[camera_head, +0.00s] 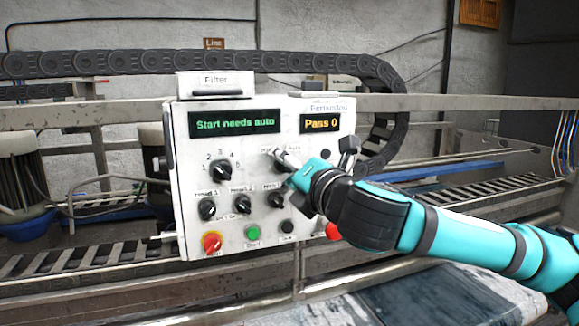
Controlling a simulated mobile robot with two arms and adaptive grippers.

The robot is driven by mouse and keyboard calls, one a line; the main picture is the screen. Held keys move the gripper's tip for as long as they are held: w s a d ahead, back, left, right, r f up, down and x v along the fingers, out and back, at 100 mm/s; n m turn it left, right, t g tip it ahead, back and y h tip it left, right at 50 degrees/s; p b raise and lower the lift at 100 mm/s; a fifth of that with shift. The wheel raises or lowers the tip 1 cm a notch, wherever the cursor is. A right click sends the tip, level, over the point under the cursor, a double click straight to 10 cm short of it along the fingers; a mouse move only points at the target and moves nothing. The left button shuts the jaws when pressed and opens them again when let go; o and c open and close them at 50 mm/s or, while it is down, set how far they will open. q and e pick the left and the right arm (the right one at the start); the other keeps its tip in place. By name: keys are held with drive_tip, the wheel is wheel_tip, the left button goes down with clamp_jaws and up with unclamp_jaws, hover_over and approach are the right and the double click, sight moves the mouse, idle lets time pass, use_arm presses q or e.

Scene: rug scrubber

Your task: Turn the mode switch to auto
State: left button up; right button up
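The white control panel (185,170) faces me with a green display reading "Start needs auto" (235,123) and a yellow one reading "Pass 0" (320,123). My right gripper (282,158) reaches in from the right to a switch beneath a small label (293,148), whose right-hand word looks like "Auto". The fingertips cover most of that switch, so its pointer direction is hidden. I cannot tell whether the fingers touch it or are closed on it. My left gripper is not in view.
A numbered rotary knob (220,170) sits left of my gripper, with several black knobs below. A red knob on yellow (212,242), a green button (252,233) and a red button (333,231) line the bottom. A black cable chain (200,62) arches behind.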

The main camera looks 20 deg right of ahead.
clamp_jaws()
drive_tip(key=m+b, duration=0.2)
drive_tip(key=shift+f+m+b, duration=0.3)
drive_tip(key=shift+m+b, duration=0.1)
drive_tip(key=m+b, duration=0.3)
drive_tip(key=m, duration=0.1)
drive_tip(key=shift+a+f+m+t, duration=0.1)
drive_tip(key=shift+m+t, duration=0.2)
drive_tip(key=shift+m, duration=0.1)
drive_tip(key=m+h+b, duration=0.1)
drive_tip(key=m+b, duration=0.1)
drive_tip(key=m, duration=0.2)
drive_tip(key=shift+m+t+b, duration=0.3)
drive_tip(key=shift+m+b, duration=0.1)
drive_tip(key=shift+m+h+b, duration=0.3)
drive_tip(key=shift+m+b, duration=0.55)
drive_tip(key=shift+m, duration=1.55)
